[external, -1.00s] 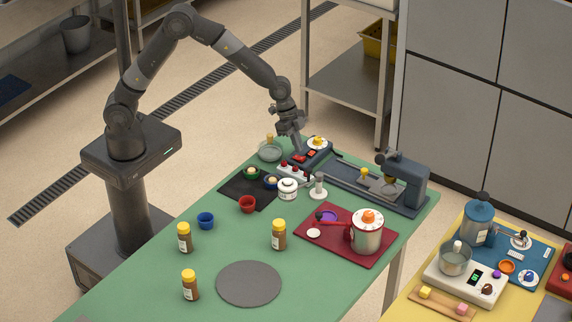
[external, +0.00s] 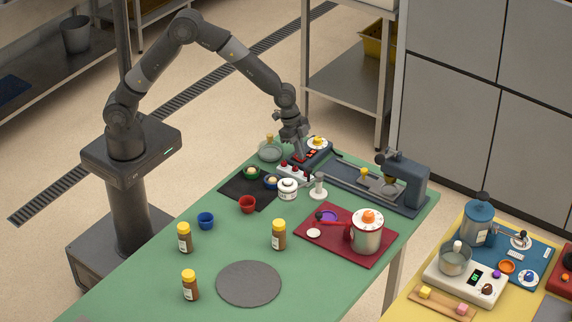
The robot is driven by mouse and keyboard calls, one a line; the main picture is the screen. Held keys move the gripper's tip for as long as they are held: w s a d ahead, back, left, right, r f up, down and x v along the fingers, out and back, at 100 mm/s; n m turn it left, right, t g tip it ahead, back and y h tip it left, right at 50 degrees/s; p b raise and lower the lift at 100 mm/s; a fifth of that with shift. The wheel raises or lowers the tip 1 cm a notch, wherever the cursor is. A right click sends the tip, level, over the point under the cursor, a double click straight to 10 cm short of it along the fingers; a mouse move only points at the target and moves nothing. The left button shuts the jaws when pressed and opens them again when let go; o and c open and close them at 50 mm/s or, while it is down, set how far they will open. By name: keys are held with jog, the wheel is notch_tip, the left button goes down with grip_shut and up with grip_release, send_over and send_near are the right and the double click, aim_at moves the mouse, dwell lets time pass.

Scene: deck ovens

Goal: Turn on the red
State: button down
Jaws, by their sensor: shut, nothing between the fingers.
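My gripper (external: 301,156) is shut and empty, pointing down at the dark blue device's red parts. The fingers cover some of that face. I cannot tell whether they touch it, or whether any red part is on.
A glass bowl (external: 270,151) stands left of my gripper. Nearby are a white jar (external: 287,189), a white stand (external: 318,187) and a blue-grey machine (external: 408,180). A pot (external: 367,234) sits on a red mat (external: 311,242).

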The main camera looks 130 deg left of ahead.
jog(key=shift+s+f, duration=0.1)
jog(key=shift+s, duration=0.9)
jog(key=shift+f, duration=0.1)
jog(key=v, duration=1.4)
jog(key=shift+s, duration=0.4)
